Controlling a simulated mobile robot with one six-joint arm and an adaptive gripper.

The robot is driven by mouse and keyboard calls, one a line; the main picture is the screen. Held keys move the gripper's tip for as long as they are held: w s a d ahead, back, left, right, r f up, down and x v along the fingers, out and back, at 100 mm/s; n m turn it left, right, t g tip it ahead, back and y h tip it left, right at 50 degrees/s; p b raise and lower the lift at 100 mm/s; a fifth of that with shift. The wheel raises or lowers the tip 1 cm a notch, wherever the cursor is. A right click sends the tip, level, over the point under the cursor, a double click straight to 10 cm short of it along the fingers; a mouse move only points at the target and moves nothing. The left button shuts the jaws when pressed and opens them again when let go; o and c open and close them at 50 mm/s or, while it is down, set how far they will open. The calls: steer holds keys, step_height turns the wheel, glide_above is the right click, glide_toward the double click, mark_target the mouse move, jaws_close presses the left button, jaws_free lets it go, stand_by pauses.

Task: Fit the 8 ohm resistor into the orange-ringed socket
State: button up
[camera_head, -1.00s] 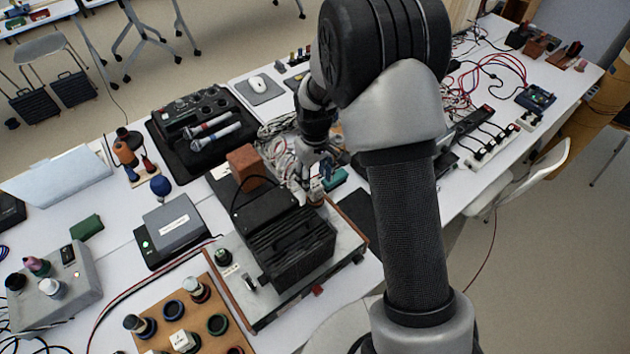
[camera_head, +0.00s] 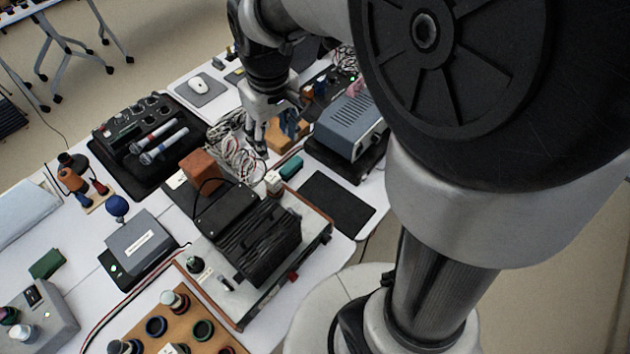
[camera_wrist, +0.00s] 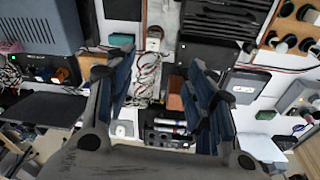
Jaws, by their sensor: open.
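My gripper (camera_head: 278,135) is open, with blue finger pads; in the wrist view its fingers stand wide apart with nothing between them (camera_wrist: 160,62). A small pale block (camera_head: 273,179) stands upright at the back edge of the grey-topped test box (camera_head: 318,222); it also shows in the wrist view (camera_wrist: 154,38). My gripper is above and behind this block, apart from it. The brown board (camera_head: 182,338) at the bottom holds ringed holes and several round-topped pieces; no 8 ohm label is readable.
A black finned unit (camera_head: 265,240) stands on the test box, with an orange-brown block (camera_head: 200,172) behind it. A teal block (camera_head: 291,167) lies beside the pale block. A blue-grey instrument (camera_head: 350,125) is right of my gripper. Tangled cables (camera_head: 236,150) lie left. A black mat (camera_head: 337,203) is bare.

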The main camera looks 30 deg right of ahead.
steer(key=s+r+m+t, duration=0.1)
steer(key=s+r, duration=0.2)
steer(key=s, duration=0.6)
steer(key=s+r+m+t, duration=0.1)
steer(key=s+r, duration=0.2)
steer(key=s, duration=0.6)
steer(key=shift+s+m+t, duration=0.3)
steer(key=shift+m+t, duration=0.1)
